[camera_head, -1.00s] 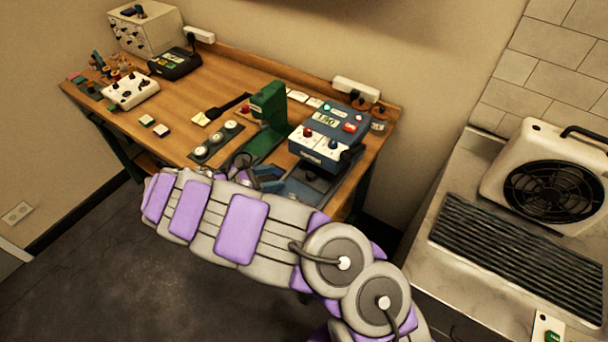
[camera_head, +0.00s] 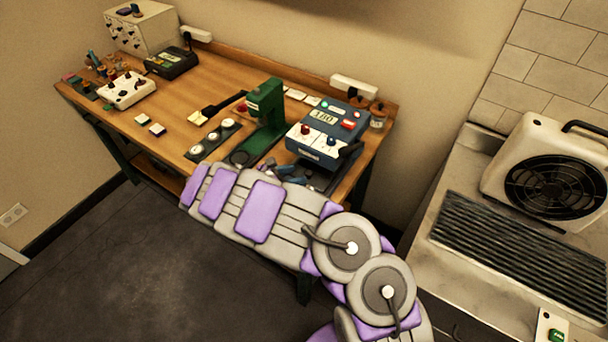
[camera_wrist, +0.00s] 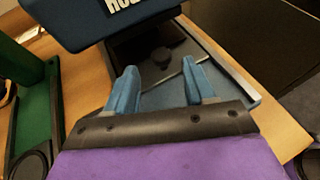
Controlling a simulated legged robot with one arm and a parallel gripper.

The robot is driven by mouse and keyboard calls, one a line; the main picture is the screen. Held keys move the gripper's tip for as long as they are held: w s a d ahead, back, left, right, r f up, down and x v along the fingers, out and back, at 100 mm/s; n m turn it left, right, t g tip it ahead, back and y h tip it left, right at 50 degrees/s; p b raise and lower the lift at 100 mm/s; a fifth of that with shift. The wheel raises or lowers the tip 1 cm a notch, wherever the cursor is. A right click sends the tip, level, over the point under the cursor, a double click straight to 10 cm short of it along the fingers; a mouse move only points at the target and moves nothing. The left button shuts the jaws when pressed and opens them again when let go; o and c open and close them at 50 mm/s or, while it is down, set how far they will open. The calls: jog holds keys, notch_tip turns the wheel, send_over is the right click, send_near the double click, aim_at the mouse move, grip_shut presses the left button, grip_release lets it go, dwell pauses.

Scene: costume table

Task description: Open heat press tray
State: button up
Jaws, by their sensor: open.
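The heat press is the blue box (camera_head: 318,148) with a display and coloured knobs, at the right end of the wooden table. Its blue underside edge also shows at the top of the wrist view (camera_wrist: 110,22). Below it, the wrist view shows a grey-blue tray (camera_wrist: 222,82) with a dark plate and a round dark knob (camera_wrist: 161,56). A thin rod crosses the tray. My gripper (camera_wrist: 160,88) has two blue fingers, open and apart, above the tray in front of the knob. Nothing is between the fingertips. In the head view my arm hides most of the tray.
A green press (camera_head: 265,122) stands left of the blue press, its base (camera_wrist: 36,118) close at left in the wrist view. Round badges on a dark strip (camera_head: 213,138) lie further left. A heater (camera_head: 550,175) stands on the right counter.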

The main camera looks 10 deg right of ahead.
aim_at(307, 173)
jog(key=x, duration=0.5)
jog(key=shift+b, duration=0.35)
jog(key=shift+a, duration=0.1)
jog(key=shift+c, duration=0.5)
grip_shut()
jog(key=shift+r, duration=0.1)
